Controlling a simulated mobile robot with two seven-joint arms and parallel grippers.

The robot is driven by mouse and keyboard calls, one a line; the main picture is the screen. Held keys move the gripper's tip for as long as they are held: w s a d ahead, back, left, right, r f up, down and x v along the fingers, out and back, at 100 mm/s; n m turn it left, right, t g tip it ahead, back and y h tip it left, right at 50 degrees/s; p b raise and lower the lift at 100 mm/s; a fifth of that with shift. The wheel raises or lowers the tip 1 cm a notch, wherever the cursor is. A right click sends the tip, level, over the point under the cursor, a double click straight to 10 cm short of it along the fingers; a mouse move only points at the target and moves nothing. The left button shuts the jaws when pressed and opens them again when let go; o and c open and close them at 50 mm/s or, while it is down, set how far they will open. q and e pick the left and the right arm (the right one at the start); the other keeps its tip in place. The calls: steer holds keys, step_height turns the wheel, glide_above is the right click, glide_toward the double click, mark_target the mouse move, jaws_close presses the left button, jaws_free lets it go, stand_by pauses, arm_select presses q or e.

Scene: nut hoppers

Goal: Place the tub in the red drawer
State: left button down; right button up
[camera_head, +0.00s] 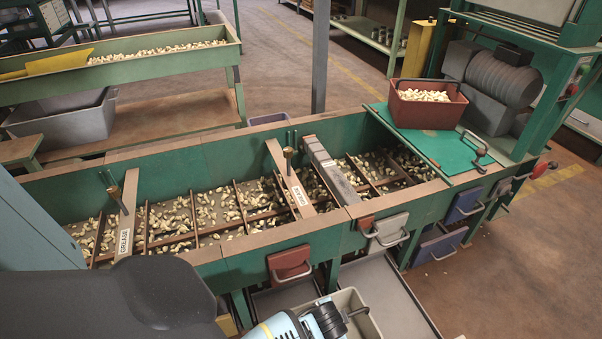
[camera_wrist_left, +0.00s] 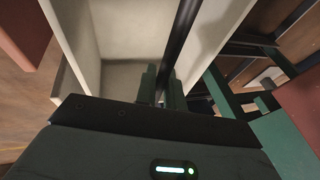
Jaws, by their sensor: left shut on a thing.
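A pale grey-beige tub (camera_head: 362,318) is at the bottom of the head view, in front of and below the green bench. My left gripper (camera_head: 341,313) is at its near edge, shut on it. In the left wrist view the tub (camera_wrist_left: 120,75) fills the upper left, its pale inside looking empty, and the gripper fingers (camera_wrist_left: 163,85) are at its rim, with a dark bar running past them. The red drawer (camera_head: 290,258) is in the front of the bench, above and left of the tub. It has a metal handle and appears closed. My right gripper is not in view.
A grey drawer (camera_head: 388,228) and blue drawers (camera_head: 465,204) are further right. A red bin of nuts (camera_head: 428,104) stands on the green plate. Nuts lie in the bench compartments. A flat grey tray or shelf (camera_head: 385,285) lies low beside the tub. Open floor is at right.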

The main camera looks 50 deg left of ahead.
arm_select(q)
steer(key=s+a, duration=0.3)
steer(key=a, duration=0.3)
steer(key=shift+s+a+f+b, duration=0.2)
steer(key=shift+s+f+b, duration=0.1)
steer(key=shift+s+f, duration=0.1)
steer(key=shift+s+a, duration=0.1)
steer(key=f+b, duration=0.1)
steer(key=f, duration=0.1)
steer(key=a+f+b, duration=0.1)
steer(key=shift+s+f+b, duration=0.3)
steer(key=shift+f+b, duration=0.05)
steer(key=shift+f, duration=0.05)
steer(key=shift+r, duration=0.15)
steer(key=c, duration=1.9)
jaws_free()
steer(key=shift+f, duration=0.2)
steer(key=o, duration=0.4)
